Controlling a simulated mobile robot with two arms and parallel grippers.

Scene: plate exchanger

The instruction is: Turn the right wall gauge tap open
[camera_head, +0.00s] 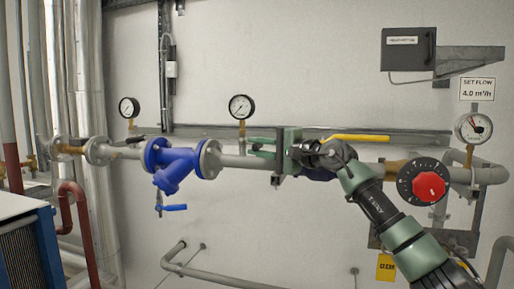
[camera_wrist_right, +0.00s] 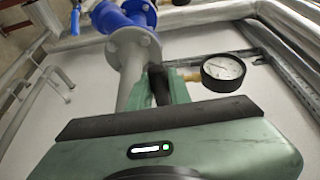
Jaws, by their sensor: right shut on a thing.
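The right wall gauge (camera_head: 241,107) is a round white dial with a black rim, standing on a brass stem above the grey pipe (camera_head: 233,161). It also shows in the wrist view (camera_wrist_right: 223,68). My right gripper (camera_head: 258,147) reaches in from the right, with its green fingers beside the brass stem, just above the pipe. In the wrist view the fingers (camera_wrist_right: 162,86) are closed around a dark, narrow piece that looks like the tap's handle. The fingers hide most of the handle, so its exact angle cannot be told. My left gripper is out of view.
A left wall gauge (camera_head: 129,107) has its own tap. A blue strainer (camera_head: 176,165) sits in the pipe left of my gripper. A yellow lever (camera_head: 354,138) lies above my wrist. A red knob (camera_head: 430,187) and another gauge (camera_head: 473,127) are at the right.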

